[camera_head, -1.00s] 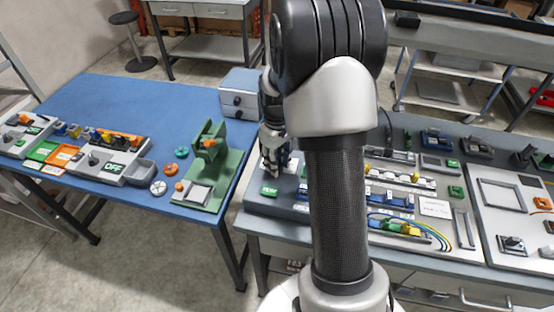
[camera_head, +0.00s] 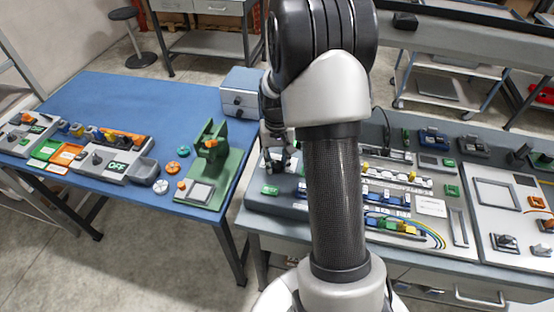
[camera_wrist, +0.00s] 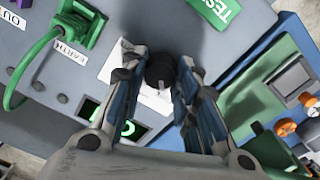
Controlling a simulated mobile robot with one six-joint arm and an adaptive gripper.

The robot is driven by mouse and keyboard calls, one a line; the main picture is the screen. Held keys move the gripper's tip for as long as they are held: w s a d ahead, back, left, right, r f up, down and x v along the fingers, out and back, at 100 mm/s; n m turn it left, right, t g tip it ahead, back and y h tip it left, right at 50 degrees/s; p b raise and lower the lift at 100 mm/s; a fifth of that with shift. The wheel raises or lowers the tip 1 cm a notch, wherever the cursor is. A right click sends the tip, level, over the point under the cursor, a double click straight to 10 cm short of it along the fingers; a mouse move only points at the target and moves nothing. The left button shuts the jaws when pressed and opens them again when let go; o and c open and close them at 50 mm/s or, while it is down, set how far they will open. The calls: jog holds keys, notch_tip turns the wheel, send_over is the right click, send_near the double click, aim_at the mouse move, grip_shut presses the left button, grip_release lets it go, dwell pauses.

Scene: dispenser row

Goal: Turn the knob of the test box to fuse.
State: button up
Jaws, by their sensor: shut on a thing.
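The test box (camera_head: 262,203) is a grey unit at the left end of the right bench, with a green label on its front. In the wrist view its grey top (camera_wrist: 30,72) carries a black round knob (camera_wrist: 160,73) on a white plate. A white pointer line shows on the knob's lower edge. My gripper (camera_wrist: 163,66) has one finger on each side of the knob and is shut on it. The fuse marking cannot be read; fingers cover part of the plate. In the head view my gripper (camera_head: 277,160) is over the box, and the knob is hidden.
The blue table (camera_head: 120,100) holds a green fixture (camera_head: 207,165). Rail modules and wires (camera_head: 405,225) crowd the right bench.

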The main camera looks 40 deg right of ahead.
aim_at(277, 164)
dwell(0.4)
jog(key=o, duration=1.1)
notch_tip(277, 164, up, 12)
jog(key=shift+r, duration=0.1)
